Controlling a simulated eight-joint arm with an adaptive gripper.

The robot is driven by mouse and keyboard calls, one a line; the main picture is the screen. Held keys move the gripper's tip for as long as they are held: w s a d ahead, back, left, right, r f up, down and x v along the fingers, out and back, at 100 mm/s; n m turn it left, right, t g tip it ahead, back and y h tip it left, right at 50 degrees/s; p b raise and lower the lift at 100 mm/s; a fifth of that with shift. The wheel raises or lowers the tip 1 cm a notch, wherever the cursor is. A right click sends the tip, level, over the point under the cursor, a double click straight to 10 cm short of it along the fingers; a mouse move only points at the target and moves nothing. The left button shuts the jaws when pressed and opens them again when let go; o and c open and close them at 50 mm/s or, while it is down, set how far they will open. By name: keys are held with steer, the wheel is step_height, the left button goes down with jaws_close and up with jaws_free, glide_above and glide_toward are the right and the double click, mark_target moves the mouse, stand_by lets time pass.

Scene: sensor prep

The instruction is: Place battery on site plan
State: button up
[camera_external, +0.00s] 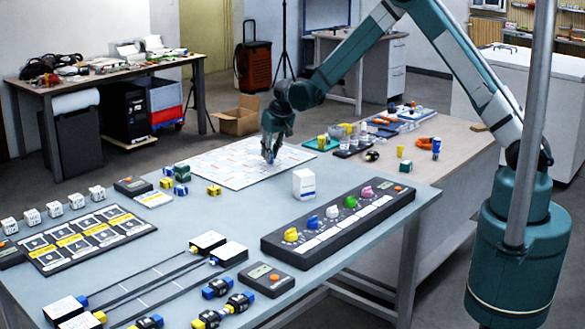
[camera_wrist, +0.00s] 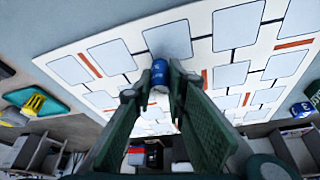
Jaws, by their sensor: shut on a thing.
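The site plan (camera_external: 235,165) is a flat white sheet with pale blocks, dark links and red bars at the back of the grey table. It fills much of the wrist view (camera_wrist: 112,57). My gripper (camera_external: 270,153) is low over the plan. In the wrist view its two dark green fingers (camera_wrist: 160,84) are closed on the sides of a small blue battery (camera_wrist: 159,70) with pale marks. The battery is over the plan's printed blocks. I cannot tell whether its base touches the sheet. In the external view my gripper mostly hides it.
Blue and yellow blocks (camera_external: 181,172) stand just left of the plan. A teal mat (camera_external: 320,143) with a yellow item lies at its right. A white box (camera_external: 303,183) and a dark panel with coloured knobs (camera_external: 338,222) stand nearer.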

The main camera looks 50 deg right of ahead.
steer(key=shift+f, duration=0.4)
steer(key=shift+f, duration=0.2)
steer(key=o, duration=0.9)
steer(key=shift+r, duration=0.2)
steer(key=shift+p+v, duration=0.6)
steer(key=shift+v, duration=5.4)
steer(key=shift+s+r, duration=0.1)
steer(key=shift+r, duration=0.05)
